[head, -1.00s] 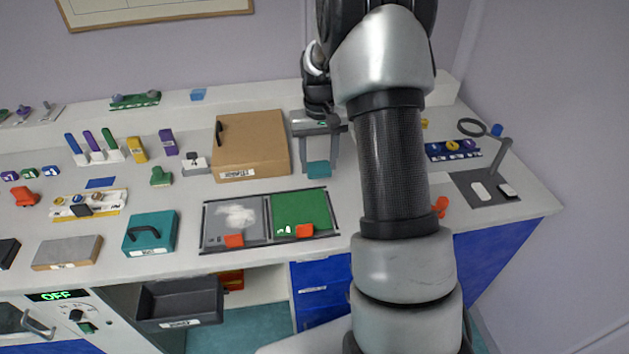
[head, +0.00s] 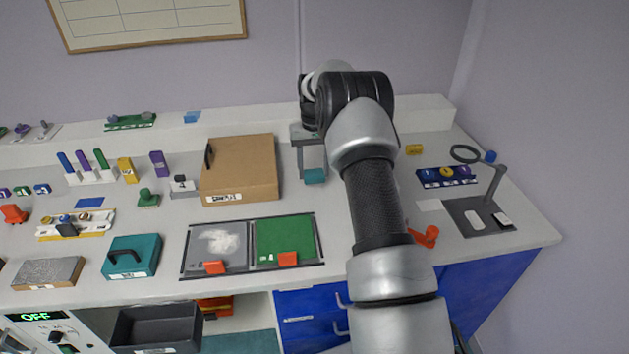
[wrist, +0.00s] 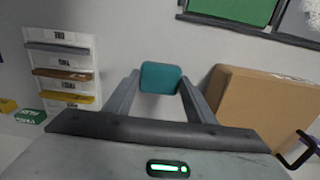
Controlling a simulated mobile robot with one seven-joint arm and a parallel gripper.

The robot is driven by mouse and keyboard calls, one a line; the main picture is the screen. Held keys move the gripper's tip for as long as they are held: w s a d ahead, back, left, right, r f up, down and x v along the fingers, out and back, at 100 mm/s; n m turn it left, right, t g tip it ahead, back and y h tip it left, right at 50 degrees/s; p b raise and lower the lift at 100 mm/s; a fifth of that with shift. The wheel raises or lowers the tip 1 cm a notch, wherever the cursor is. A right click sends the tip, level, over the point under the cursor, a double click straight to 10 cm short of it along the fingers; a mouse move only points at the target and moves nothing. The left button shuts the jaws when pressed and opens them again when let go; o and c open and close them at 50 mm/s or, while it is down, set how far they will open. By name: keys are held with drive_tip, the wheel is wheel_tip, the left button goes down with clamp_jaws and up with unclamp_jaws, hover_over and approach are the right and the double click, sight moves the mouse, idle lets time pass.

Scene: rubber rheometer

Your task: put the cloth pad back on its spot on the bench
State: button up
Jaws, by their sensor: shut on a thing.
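The cloth pad is a small teal block-like piece (head: 315,176) at the tips of my gripper (head: 314,168), right of the cardboard box in the head view. In the wrist view the teal pad (wrist: 161,77) sits between the two grey fingertips (wrist: 160,90), and my gripper is shut on it. The pad appears above the pale bench (wrist: 150,35); its exact height is hard to tell. A flat blue patch (head: 90,202) lies on the bench at left and a pale patch (head: 429,205) at right; I cannot tell which is the pad's spot.
The cardboard box (head: 240,168) stands close beside my gripper. A framed tray with grey and green panels (head: 286,240) lies in front. A stand with a ring (head: 485,210) is at right. A labelled rack (wrist: 62,70) shows in the wrist view. My arm hides part of the bench.

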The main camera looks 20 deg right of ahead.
sight(314, 172)
drive_tip(key=shift+f, duration=2.05)
drive_tip(key=shift+f, duration=0.1)
drive_tip(key=o, duration=1)
